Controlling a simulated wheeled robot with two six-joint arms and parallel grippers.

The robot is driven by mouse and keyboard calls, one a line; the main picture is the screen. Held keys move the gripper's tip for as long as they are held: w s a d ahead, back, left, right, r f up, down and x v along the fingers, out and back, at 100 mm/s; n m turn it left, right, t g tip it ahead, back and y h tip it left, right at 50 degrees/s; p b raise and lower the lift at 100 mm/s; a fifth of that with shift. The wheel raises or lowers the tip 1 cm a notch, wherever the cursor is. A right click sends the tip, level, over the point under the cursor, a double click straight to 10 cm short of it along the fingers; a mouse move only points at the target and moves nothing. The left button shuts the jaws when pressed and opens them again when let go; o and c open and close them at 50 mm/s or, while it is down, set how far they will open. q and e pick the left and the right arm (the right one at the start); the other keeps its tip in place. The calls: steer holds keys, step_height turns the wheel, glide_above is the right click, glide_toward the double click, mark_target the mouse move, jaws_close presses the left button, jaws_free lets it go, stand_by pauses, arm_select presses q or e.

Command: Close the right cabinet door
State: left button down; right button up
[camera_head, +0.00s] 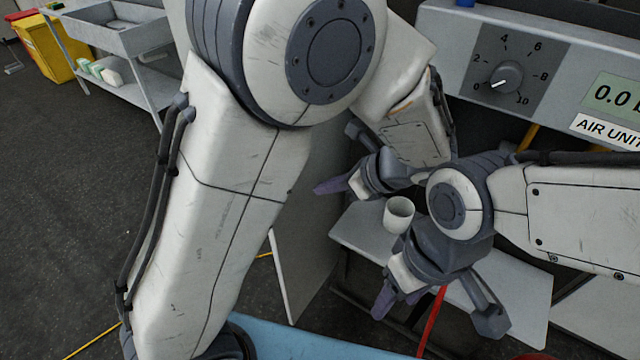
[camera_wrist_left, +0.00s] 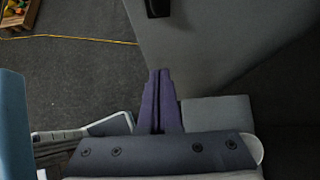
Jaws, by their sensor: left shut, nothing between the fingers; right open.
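An open grey cabinet door (camera_head: 312,225) stands on the left side of the cabinet, partly hidden by my left arm. A pale panel (camera_head: 600,315) shows at the lower right; I cannot tell whether it is the right door. My left gripper (camera_head: 328,187) is shut and empty, beside the upper part of the left door panel. In the left wrist view its purple fingertips (camera_wrist_left: 158,80) are together, near the edge of a grey panel (camera_wrist_left: 225,45); contact cannot be told. My right gripper (camera_head: 384,303) is open and empty in front of the shelf, with one finger clearly seen.
A white cup (camera_head: 398,214) is by the light shelf (camera_head: 352,232), between the grippers. Above is the cabinet's control panel with a dial (camera_head: 507,77). A red bar (camera_head: 432,322) and a blue surface (camera_head: 300,342) lie low. Dark floor (camera_head: 70,200) is clear at left.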

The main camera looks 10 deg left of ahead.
arm_select(q)
steer(key=w+a+f, duration=0.3)
steer(key=a+f, duration=0.2)
steer(key=a, duration=0.4)
steer(key=shift+f+p, duration=0.2)
steer(key=shift+p, duration=0.2)
steer(key=shift+w+a, duration=0.1)
steer(key=shift+a, duration=0.1)
